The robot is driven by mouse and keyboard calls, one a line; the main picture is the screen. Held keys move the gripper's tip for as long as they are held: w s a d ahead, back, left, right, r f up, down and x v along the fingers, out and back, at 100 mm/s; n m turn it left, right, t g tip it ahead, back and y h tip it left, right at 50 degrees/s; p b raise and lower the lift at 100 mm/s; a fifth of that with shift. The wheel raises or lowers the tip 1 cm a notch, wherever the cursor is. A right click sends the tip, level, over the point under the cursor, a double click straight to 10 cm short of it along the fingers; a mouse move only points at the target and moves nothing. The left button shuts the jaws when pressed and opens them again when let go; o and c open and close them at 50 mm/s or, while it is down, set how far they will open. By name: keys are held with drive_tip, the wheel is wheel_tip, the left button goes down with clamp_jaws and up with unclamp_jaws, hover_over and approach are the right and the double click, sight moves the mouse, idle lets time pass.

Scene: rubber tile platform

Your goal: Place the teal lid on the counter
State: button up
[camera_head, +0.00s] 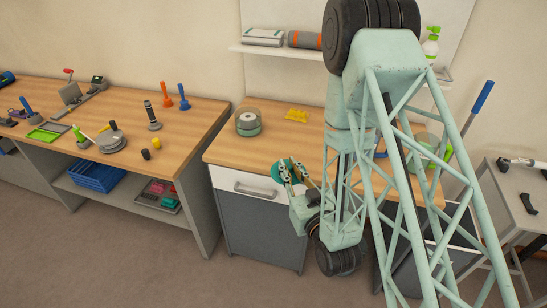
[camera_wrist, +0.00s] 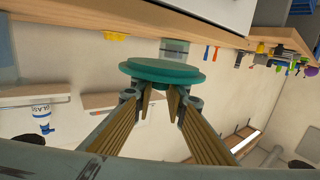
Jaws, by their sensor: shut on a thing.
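The teal lid (camera_head: 287,166) is a round disc held at the front edge of the wooden counter (camera_head: 270,145) in the head view. My gripper (camera_head: 298,173) is shut on it. In the wrist view the lid (camera_wrist: 162,71) sits across the two fingertips (camera_wrist: 160,92), which pinch a part under its face that is mostly hidden. The lid looks tilted in the head view. I cannot tell whether it touches the counter edge.
A round clear container with a teal band (camera_head: 248,123) and a yellow item (camera_head: 296,115) stand on the counter behind the lid. Bare wood lies between them and the front edge. A cluttered workbench (camera_head: 200,118) is at left. A shelf (camera_head: 275,49) hangs above.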

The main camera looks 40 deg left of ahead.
drive_tip(key=shift+s+a, duration=0.35)
drive_tip(key=shift+s, duration=0.15)
drive_tip(key=shift+a, duration=0.1)
hover_over(273, 155)
drive_tip(key=shift+w+f+b, duration=0.1)
drive_tip(key=shift+f+b, duration=0.25)
drive_tip(key=shift+f, duration=0.4)
drive_tip(key=shift+f, duration=0.15)
drive_tip(key=shift+f, duration=1.6)
drive_tip(key=shift+f+b, duration=0.2)
drive_tip(key=shift+b, duration=0.3)
drive_tip(key=o, duration=0.8)
